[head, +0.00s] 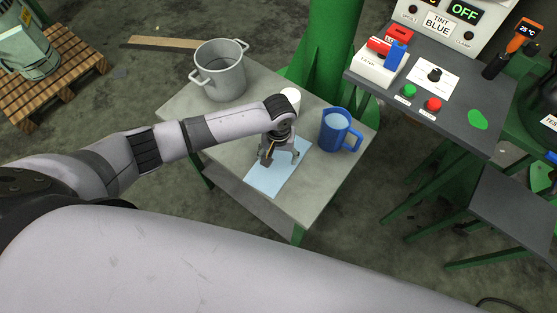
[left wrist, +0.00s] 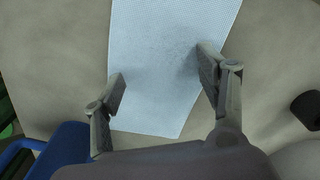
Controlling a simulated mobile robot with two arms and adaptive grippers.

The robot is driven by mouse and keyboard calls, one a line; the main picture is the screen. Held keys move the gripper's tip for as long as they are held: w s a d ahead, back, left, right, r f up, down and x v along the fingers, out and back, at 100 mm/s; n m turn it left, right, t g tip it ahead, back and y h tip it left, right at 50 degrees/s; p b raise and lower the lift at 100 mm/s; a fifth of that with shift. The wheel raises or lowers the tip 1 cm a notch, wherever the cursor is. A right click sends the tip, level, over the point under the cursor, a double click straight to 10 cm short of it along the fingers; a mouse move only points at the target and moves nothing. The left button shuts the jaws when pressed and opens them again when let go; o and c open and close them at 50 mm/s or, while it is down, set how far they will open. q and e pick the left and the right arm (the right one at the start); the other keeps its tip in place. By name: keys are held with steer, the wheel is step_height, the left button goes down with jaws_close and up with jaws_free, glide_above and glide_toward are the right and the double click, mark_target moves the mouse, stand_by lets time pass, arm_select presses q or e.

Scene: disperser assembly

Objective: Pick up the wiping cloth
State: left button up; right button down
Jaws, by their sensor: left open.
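The wiping cloth (head: 272,181) is a flat light-blue rectangle lying on the small grey table. It also shows in the left wrist view (left wrist: 165,60), running up past the top edge of the picture. My left gripper (head: 279,158) is over the cloth, pointing down. In the left wrist view its fingers (left wrist: 160,80) are spread apart with the cloth between and below them. Nothing is held between them. I cannot tell how high the fingertips are above the cloth. In the head view the gripper and arm hide part of the cloth. My right gripper is not in view.
On the table (head: 185,115), a blue jug (head: 335,135) stands close to the right of the cloth and a metal pot (head: 220,75) stands at the back left. A grey control bench (head: 440,125) with buttons is at the right. A green column (head: 335,50) rises behind the table.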

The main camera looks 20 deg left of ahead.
arm_select(q)
steer(key=shift+f, duration=0.2)
steer(key=shift+s, duration=0.15)
steer(key=c, duration=0.5)
steer(key=shift+s+f, duration=0.15)
steer(key=shift+f, duration=0.05)
steer(key=c, duration=0.5)
steer(key=shift+a, duration=0.1)
jaws_close()
stand_by(0.5)
step_height(320, 180, up, 12)
steer(key=p, duration=1.3)
steer(key=shift+w+r, duration=0.2)
steer(key=shift+w, duration=0.1)
